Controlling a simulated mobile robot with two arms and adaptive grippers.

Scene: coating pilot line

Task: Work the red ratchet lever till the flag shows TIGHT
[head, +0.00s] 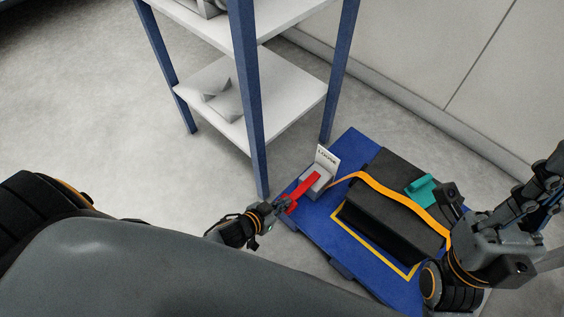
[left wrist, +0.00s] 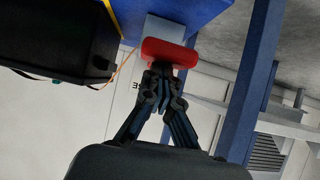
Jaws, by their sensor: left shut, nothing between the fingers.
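The red ratchet lever (head: 304,188) slants down and left from a small grey ratchet block (head: 317,184) on a blue pallet. A white flag (head: 327,157) stands behind the block; its small lettering appears to read LOOSE. My left gripper (head: 283,206) is at the lever's outer end, fingers shut with nothing between them. In the left wrist view the fingertips (left wrist: 162,72) are right against or just short of the red lever end (left wrist: 169,53); I cannot tell if they touch. My right arm is at the right of the head view; its finger state is unclear.
A yellow-orange strap (head: 385,189) runs from the ratchet over a black case (head: 384,212) on the blue pallet (head: 309,226). A teal piece (head: 422,189) lies on the case. A blue-legged shelf rack (head: 248,110) stands close behind the left gripper. Floor left is clear.

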